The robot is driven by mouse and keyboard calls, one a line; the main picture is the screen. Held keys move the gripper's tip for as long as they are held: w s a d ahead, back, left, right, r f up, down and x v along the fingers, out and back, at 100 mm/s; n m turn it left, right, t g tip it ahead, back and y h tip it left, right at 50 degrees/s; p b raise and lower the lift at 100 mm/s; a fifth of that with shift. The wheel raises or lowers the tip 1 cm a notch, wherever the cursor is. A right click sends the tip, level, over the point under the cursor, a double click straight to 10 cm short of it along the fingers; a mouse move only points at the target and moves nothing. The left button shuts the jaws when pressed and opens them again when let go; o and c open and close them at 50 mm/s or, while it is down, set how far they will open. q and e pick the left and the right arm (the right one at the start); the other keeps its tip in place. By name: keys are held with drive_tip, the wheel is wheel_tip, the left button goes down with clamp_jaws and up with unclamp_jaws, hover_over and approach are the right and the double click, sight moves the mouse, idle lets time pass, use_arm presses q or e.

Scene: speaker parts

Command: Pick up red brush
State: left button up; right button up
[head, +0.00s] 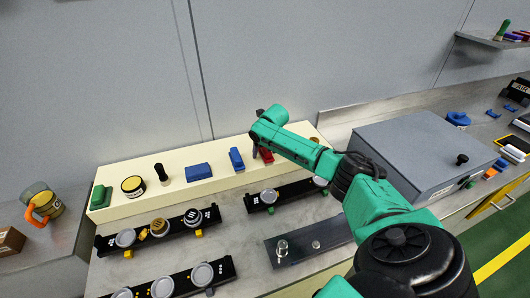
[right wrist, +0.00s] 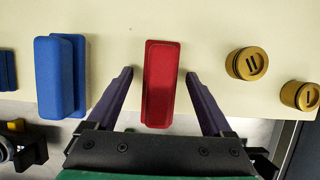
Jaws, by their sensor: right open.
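The red brush (right wrist: 160,85) lies on the cream ledge in the right wrist view, its long side running away from my wrist. It also shows in the head view (head: 267,156), partly hidden by my right arm. My right gripper (right wrist: 158,74) is open and empty, with one finger on each side of the brush and a gap on both sides. I cannot tell how far above the ledge the fingertips are. My left gripper is not in view.
A blue block (right wrist: 60,75) lies left of the brush and a gold knob (right wrist: 247,63) stands right of it. Black strips with round parts (head: 160,228) lie in front of the ledge. A grey box (head: 420,150) stands at the right.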

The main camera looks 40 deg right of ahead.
clamp_jaws()
drive_tip(key=shift+r, duration=0.15)
wheel_tip(320, 180, up, 20)
drive_tip(key=b, duration=0.2)
drive_tip(key=c, duration=0.6)
unclamp_jaws()
drive_tip(key=shift+c, duration=0.2)
clamp_jaws()
